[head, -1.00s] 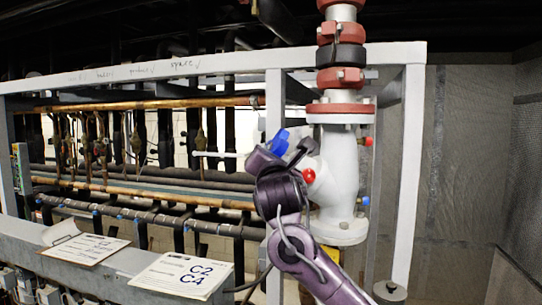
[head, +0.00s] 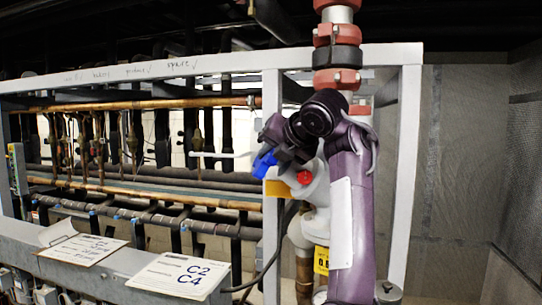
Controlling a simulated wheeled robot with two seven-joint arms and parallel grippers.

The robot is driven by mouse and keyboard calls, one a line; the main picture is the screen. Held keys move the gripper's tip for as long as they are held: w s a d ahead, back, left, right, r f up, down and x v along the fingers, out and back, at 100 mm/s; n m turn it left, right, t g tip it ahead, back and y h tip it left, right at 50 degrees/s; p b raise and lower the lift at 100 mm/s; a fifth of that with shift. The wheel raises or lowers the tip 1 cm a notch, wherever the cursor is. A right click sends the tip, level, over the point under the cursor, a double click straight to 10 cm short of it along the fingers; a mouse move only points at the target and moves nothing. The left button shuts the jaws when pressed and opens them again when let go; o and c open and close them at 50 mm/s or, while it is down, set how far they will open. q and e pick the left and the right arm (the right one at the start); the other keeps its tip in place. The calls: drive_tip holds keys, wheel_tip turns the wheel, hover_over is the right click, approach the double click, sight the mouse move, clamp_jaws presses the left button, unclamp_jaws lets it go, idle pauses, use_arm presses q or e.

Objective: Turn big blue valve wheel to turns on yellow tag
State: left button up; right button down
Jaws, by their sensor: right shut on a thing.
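The blue valve wheel (head: 264,163) shows as a small blue part at the left side of the white valve body (head: 318,190). My right gripper (head: 277,152) is shut on the wheel, and its dark jaws hide most of it. My purple right arm stands upright in front of the valve and pipe, bent over at the top. A yellow tag (head: 321,260) hangs low beside the arm; its black writing is partly covered and I cannot read it fully. My left gripper is not in view.
A red knob (head: 304,178) sits close right of the gripper. A grey frame post (head: 271,230) stands beside the valve, with another post (head: 405,180) to the right. A white C2 C4 card (head: 180,275) lies on the ledge at lower left.

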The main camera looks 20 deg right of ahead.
drive_tip(key=shift+w+d+r+n+g+y, duration=0.15)
drive_tip(key=shift+n+g+y, duration=0.15)
drive_tip(key=shift+g, duration=0.35)
drive_tip(key=shift+s+r+n+g+y, duration=0.1)
drive_tip(key=shift+r+n+g+y, duration=0.15)
drive_tip(key=shift+g, duration=0.4)
drive_tip(key=shift+g+y, duration=0.25)
drive_tip(key=shift+g, duration=0.05)
drive_tip(key=c, duration=1.6)
unclamp_jaws()
drive_tip(key=o, duration=0.3)
drive_tip(key=shift+w+f, duration=0.15)
drive_tip(key=shift+w, duration=0.05)
